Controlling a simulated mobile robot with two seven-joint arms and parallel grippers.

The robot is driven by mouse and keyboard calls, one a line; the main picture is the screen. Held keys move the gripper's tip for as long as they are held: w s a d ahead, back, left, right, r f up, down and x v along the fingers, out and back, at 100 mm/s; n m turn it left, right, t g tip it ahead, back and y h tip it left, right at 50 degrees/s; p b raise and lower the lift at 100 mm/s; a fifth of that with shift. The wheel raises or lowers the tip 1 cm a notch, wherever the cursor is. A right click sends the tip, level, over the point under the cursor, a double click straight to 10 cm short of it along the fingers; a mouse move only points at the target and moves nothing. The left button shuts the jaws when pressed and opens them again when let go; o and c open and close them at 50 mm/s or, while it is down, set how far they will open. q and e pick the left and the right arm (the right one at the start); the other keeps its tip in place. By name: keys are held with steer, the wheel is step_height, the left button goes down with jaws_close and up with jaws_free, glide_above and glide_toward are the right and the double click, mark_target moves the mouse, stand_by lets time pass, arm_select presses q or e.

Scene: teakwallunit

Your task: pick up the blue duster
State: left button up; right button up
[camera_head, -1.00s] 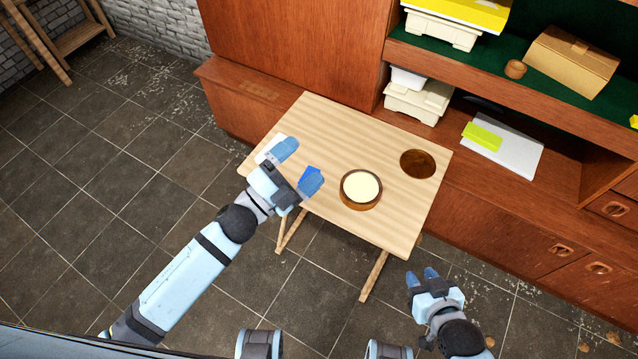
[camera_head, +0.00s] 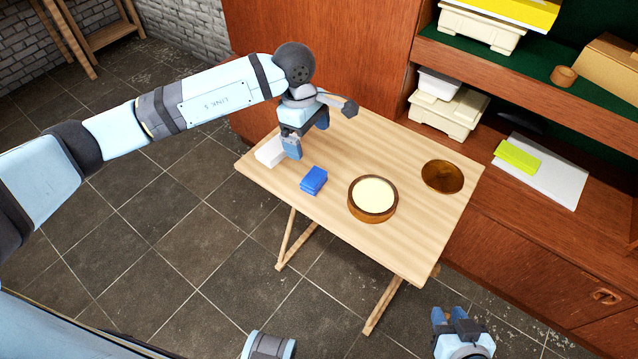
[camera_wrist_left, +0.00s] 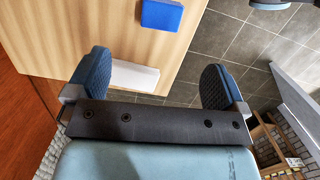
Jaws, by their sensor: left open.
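The blue duster (camera_head: 314,180) is a small blue block lying on the wooden table (camera_head: 420,238), near its front left edge. It also shows at the top of the left wrist view (camera_wrist_left: 161,14). My left gripper (camera_head: 306,138) is open and empty above the table, behind and a little left of the duster in the head view. In the left wrist view the open fingers of my left gripper (camera_wrist_left: 152,84) stand wide apart, with the duster beyond them. My right gripper (camera_head: 449,316) is low at the front right, off the table; its fingers are small in view.
A white block (camera_head: 269,152) lies left of the duster, close to my left gripper. A round wooden container with a cream top (camera_head: 373,197) stands right of the duster. A brown round dish (camera_head: 442,176) lies further right. A wooden wall unit (camera_head: 330,50) stands behind the table.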

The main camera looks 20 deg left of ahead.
mark_target(313, 176)
arm_select(q)
steer(key=f, duration=0.5)
steer(key=d+f, duration=0.1)
steer(key=f, duration=0.2)
steer(key=shift+s, duration=0.2)
steer(key=shift+s+d+f+b, duration=0.1)
steer(key=shift+f+b, duration=0.1)
steer(key=shift+f, duration=1.15)
steer(key=shift+s+d+f+b, duration=0.1)
steer(key=shift+f+b, duration=0.05)
steer(key=shift+f, duration=1.15)
steer(key=c, duration=1)
